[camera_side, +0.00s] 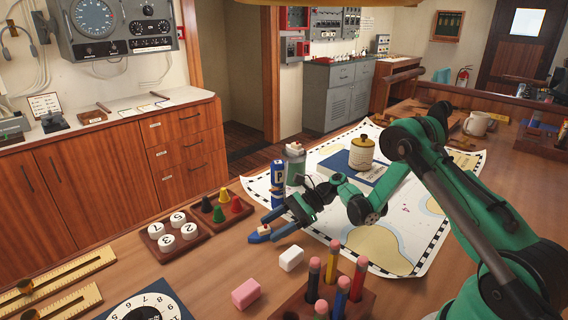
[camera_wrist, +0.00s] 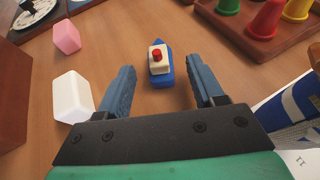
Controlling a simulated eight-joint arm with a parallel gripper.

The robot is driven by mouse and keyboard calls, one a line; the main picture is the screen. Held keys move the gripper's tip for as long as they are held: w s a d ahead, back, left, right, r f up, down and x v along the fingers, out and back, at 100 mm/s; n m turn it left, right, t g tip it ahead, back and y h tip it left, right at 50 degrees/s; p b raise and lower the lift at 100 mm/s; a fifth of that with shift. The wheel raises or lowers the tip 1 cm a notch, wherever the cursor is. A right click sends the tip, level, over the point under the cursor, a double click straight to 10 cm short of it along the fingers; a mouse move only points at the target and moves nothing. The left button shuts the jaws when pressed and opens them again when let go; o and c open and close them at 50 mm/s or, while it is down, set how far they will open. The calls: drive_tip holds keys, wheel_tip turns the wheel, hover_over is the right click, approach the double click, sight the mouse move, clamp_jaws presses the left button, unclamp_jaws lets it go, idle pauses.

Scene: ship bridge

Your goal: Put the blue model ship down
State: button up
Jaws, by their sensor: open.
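The blue model ship (camera_wrist: 161,66) has a blue hull, a cream cabin and a red funnel. It sits upright on the bare wooden table, and it also shows in the side view (camera_side: 262,234). My gripper (camera_wrist: 167,72) is open, with one blue finger on each side of the ship. In the wrist view there is a clear gap between each finger and the hull. In the side view my gripper (camera_side: 276,222) is low over the table, and its fingers hide part of the ship.
A white block (camera_side: 291,258) and a pink block (camera_side: 246,293) lie nearby. A pencil holder (camera_side: 293,306) stands in front. Trays of numbered discs (camera_side: 166,243) and coloured cones (camera_side: 219,214) are to the left. A blue can (camera_side: 278,184) stands behind, by the chart (camera_side: 380,240).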

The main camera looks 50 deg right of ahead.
drive_tip(key=v, duration=1.1)
drive_tip(key=shift+d+r, duration=0.1)
drive_tip(key=shift+r, duration=0.1)
drive_tip(key=a+r+n+g+h, duration=0.1)
drive_tip(key=a+r+n+h, duration=0.4)
drive_tip(key=a+r+n, duration=0.25)
drive_tip(key=s+a+r+n+t+h, duration=0.1)
drive_tip(key=s+a+n+t+h, duration=0.2)
drive_tip(key=n, duration=1.2)
drive_tip(key=s+a+h, duration=0.2)
drive_tip(key=s+h, duration=0.2)
drive_tip(key=s, duration=0.2)
drive_tip(key=shift+r, duration=0.35)
